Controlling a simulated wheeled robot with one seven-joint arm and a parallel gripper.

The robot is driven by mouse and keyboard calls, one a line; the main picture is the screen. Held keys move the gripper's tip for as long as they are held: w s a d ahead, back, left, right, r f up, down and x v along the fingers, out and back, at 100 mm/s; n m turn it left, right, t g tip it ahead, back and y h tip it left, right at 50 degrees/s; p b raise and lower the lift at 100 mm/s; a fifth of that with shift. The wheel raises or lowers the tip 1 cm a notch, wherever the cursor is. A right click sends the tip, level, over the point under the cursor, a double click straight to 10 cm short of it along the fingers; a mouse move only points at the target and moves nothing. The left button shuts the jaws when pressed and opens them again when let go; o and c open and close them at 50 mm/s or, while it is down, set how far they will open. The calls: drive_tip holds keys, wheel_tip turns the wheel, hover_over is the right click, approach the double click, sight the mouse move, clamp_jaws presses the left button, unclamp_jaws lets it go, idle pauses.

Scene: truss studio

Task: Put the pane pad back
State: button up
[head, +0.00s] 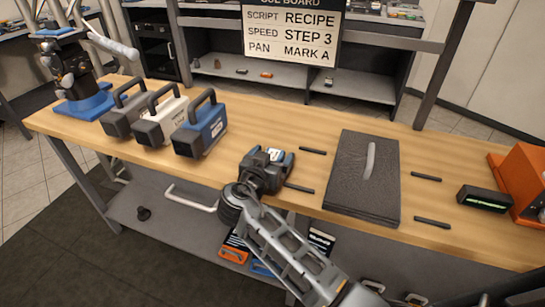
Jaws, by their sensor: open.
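A dark grey, thick rectangular pad (349,196), which I take to be the pane pad, lies flat on the wooden workbench (445,240), right of the middle. A light grey curved strip (371,158), perhaps a handle, runs along its top. Short black bars lie apart from it on both sides: two on the left (312,150) and two on the right (426,176). My gripper (272,158) is over the bench, left of the pad and apart from it. It is open and looks empty; its fingertips are hard to make out.
Three handled cases, grey (118,118), white (158,125) and blue (203,135), stand at the left. A black box with a green display (484,199) and an orange case (522,180) stand right. Bench between blue case and gripper is clear.

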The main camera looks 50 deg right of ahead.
drive_tip(key=shift+d, duration=0.1)
drive_tip(key=c, duration=1.1)
drive_tip(key=shift+b, duration=0.35)
drive_tip(key=shift+c, duration=0.2)
drive_tip(key=f+b+v, duration=0.1)
drive_tip(key=f+v, duration=0.1)
drive_tip(key=v, duration=0.6)
drive_tip(key=f+b+v, duration=0.1)
drive_tip(key=v, duration=0.8)
drive_tip(key=shift+s+a+f, duration=0.15)
drive_tip(key=shift+a+f, duration=0.1)
drive_tip(key=shift+a, duration=0.4)
